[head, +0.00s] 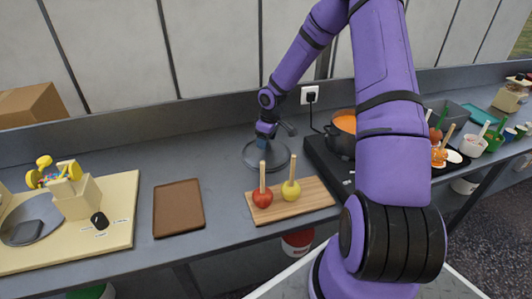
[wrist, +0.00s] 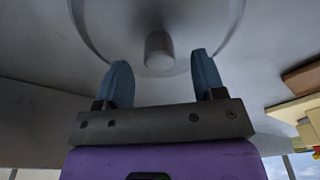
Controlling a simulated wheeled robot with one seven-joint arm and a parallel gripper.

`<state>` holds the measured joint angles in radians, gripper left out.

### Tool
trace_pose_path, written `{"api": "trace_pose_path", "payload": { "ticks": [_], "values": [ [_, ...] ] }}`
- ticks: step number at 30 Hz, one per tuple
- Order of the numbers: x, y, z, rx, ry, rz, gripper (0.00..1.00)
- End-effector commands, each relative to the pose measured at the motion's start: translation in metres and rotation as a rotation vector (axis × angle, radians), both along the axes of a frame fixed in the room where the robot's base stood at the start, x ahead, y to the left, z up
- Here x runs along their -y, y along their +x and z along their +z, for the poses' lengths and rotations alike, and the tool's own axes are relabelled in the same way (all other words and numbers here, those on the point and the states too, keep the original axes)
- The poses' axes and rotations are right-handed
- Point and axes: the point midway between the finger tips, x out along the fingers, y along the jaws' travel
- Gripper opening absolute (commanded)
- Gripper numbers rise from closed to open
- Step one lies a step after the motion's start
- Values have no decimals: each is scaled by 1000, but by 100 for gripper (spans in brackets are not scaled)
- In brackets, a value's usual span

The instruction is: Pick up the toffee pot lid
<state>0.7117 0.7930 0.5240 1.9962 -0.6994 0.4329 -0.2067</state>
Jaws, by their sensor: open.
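The toffee pot lid (head: 277,160) is a round grey disc lying flat on the grey counter, left of the hob. In the wrist view the lid (wrist: 95,28) fills the top, with its grey knob (wrist: 159,52) showing. My gripper (head: 262,144) is over the lid in the head view, with blue fingers. In the wrist view my gripper (wrist: 164,78) is open, and the knob lies just beyond the fingertips, between their lines. The fingers appear empty. The toffee pot (head: 338,142) is dark, uncovered and holds orange toffee; it stands on the hob.
A wooden board (head: 315,193) with a red and a yellow apple on sticks lies in front of the lid. A brown tray (head: 179,208) lies to the left. A socket (head: 309,95) with a plugged cable is on the wall. The counter left of the lid is clear.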

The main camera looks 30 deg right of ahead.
Motion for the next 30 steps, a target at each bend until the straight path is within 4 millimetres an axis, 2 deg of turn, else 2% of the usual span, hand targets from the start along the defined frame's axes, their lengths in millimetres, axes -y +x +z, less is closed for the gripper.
{"api": "trace_pose_path", "payload": {
  "ticks": [3,6,14,21,22,30],
  "values": [
    [-1,1,-16,-2,0,0,63],
    [-1,2,-22,0,0,0,63],
    [-1,2,-24,0,-1,0,63],
    [-1,2,-24,0,-1,0,8],
    [-1,2,-24,0,-1,0,5],
    [-1,2,-21,0,-1,-1,5]
  ]
}}
